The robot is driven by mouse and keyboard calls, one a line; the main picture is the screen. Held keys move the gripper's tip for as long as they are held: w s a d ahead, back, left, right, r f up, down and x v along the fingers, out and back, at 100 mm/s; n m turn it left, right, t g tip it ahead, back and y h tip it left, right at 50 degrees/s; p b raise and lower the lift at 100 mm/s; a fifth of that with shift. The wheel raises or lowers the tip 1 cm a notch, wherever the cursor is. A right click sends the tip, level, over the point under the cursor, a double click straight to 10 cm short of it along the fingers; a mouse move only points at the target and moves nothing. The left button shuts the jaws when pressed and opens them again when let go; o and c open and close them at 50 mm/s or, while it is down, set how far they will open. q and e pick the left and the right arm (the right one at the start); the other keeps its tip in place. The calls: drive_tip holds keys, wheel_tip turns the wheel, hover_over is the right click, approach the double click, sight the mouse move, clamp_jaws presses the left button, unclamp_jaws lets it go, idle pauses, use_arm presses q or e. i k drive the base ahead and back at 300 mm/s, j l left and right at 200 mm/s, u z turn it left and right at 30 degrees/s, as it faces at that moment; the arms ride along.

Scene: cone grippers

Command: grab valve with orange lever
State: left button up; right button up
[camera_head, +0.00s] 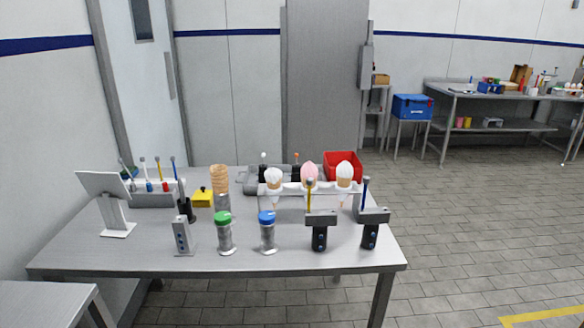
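Towards the back of the metal table (150,254), a dark upright fitting (296,169) with a small orange-red tip stands by a grey holder. A similar dark fitting (263,170) with a whitish tip stands to its left. The orange-tipped one may be the valve with the orange lever, but it is too small to tell. Nearer the front right, a black device (320,236) with a grey top has a yellow-orange stick (309,194) rising at it. Another black device (370,233) beside it has a blue stick (365,190). Neither gripper shows.
Ice-cream cones (309,175) stand in a white rack before the fittings, with a red bin (343,165) behind right. A green-capped jar (224,235) and a blue-capped jar (267,235) stand in front. A tilted white panel (104,187) stands left. The table's front strip is clear.

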sight(294, 174)
drive_tip(key=i+l+z, duration=0.2)
drive_tip(key=l+z, duration=0.2)
drive_tip(key=i+l+z, duration=0.2)
drive_tip(key=z, duration=0.15)
drive_tip(key=i+l+z, duration=0.25)
drive_tip(key=z, duration=0.15)
drive_tip(key=i+l+z, duration=0.2)
drive_tip(key=z, duration=0.2)
drive_tip(key=i+l+z, duration=0.25)
drive_tip(key=i, duration=0.25)
drive_tip(key=i+z, duration=0.25)
drive_tip(key=i, duration=0.3)
drive_tip(key=i+u, duration=0.3)
drive_tip(key=u, duration=0.15)
drive_tip(key=i+u, duration=0.45)
drive_tip(key=i+l+u, duration=0.15)
drive_tip(key=u, duration=0.35)
drive_tip(key=i, duration=0.05)
